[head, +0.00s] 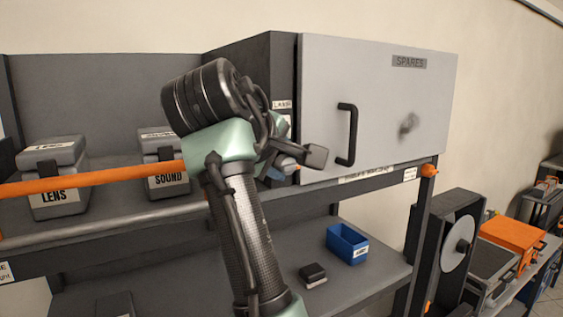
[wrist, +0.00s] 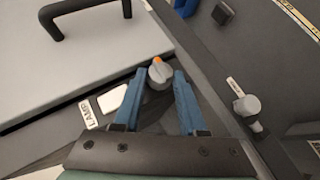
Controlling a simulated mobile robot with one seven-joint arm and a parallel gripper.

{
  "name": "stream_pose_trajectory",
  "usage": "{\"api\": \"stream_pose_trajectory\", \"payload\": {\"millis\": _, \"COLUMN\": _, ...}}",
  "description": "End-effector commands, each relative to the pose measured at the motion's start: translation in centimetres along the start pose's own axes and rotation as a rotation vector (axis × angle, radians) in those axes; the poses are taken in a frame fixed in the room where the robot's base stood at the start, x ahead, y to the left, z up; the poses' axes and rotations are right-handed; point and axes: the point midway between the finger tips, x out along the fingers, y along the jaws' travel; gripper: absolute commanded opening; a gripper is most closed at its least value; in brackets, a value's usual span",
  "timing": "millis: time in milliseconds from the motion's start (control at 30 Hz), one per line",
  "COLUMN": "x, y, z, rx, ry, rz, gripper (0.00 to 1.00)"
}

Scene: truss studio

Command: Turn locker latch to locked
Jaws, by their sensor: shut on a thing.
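The locker has a light grey door (head: 365,105) marked SPARES, which looks shut, with a black handle (head: 347,134) near its left edge. The latch appears to be a small grey knob (wrist: 158,73) with an orange mark, set in the dark frame just beside the door's corner. The orange mark points towards the top in the wrist view. My gripper (wrist: 159,76) has its two blue fingers on either side of this knob and is shut on it. In the head view my gripper (head: 285,168) is at the door's lower left, and my wrist hides the knob.
A LAMP label (wrist: 91,116) and a white plate (wrist: 112,98) sit beside the knob. Another grey fitting (wrist: 247,105) is on a rail to the right. LENS (head: 52,178) and SOUND (head: 164,170) cases stand on the shelf left. A blue bin (head: 347,243) is below.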

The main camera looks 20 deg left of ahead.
Motion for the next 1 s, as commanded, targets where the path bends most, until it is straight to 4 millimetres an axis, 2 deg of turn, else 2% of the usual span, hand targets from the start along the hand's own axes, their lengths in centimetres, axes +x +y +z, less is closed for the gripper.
{"api": "stream_pose_trajectory", "payload": {"millis": 467, "x": 0.06, "y": -0.09, "z": 0.04, "rx": 0.008, "ry": -0.001, "rz": -0.015, "gripper": 0.0}}
{"api": "stream_pose_trajectory", "payload": {"millis": 500, "x": 0.06, "y": -0.09, "z": 0.04, "rx": 0.008, "ry": -0.001, "rz": -0.015, "gripper": 0.44}}
{"api": "stream_pose_trajectory", "payload": {"millis": 633, "x": 0.06, "y": -0.05, "z": 0.03, "rx": 0.008, "ry": -0.001, "rz": -0.013, "gripper": 0.68}}
{"api": "stream_pose_trajectory", "payload": {"millis": 667, "x": 0.05, "y": -0.03, "z": 0.03, "rx": 0.008, "ry": 0.0, "rz": -0.013, "gripper": 0.71}}
{"api": "stream_pose_trajectory", "payload": {"millis": 1000, "x": -0.01, "y": 0.17, "z": 0.06, "rx": 0.01, "ry": 0.0, "rz": -0.008, "gripper": 0.71}}
